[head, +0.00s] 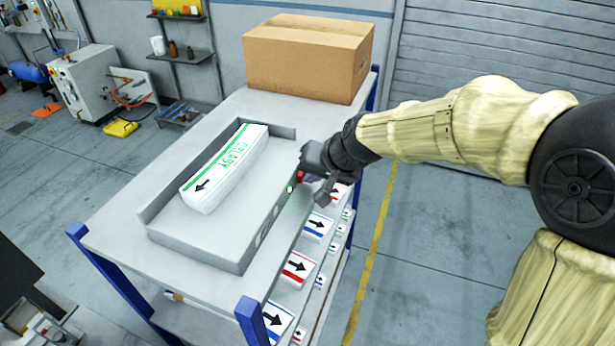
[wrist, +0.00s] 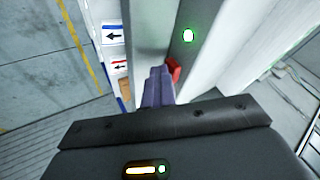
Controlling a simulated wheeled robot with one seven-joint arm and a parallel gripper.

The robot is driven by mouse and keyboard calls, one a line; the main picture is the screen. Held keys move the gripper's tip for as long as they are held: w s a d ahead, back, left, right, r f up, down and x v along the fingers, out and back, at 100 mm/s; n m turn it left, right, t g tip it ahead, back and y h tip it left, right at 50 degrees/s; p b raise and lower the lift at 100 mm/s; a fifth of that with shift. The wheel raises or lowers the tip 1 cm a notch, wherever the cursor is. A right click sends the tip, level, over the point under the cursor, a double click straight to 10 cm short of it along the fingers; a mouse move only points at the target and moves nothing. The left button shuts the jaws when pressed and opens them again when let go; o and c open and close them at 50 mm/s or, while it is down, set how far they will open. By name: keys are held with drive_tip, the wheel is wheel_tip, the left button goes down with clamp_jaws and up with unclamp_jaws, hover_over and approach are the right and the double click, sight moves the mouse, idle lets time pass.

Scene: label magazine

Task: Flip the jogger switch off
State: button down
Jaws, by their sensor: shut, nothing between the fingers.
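The jogger (head: 190,236) is a grey tray-shaped machine on the table, holding a white label stack (head: 226,170) with green print. Its red switch (head: 300,176) is on the side facing my arm, partly hidden by my gripper in the head view. The red switch also shows in the wrist view (wrist: 174,70). A green light (head: 290,188) beside it is lit, also bright in the wrist view (wrist: 188,36). My gripper (head: 313,178) is shut and empty. In the wrist view its fingertips (wrist: 158,74) are right beside the red switch; I cannot tell whether they touch.
A cardboard box (head: 308,58) stands at the table's far end. Blue posts (head: 250,318) mark the table's corners. Label packs (head: 297,268) with arrows sit on shelves below the near side. The floor right of the yellow line is clear.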

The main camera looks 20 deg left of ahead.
drive_tip(key=shift+s, duration=0.15)
drive_tip(key=shift+a+r, duration=0.1)
drive_tip(key=shift+w, duration=0.8)
drive_tip(key=shift+d, duration=0.2)
drive_tip(key=shift+d, duration=0.1)
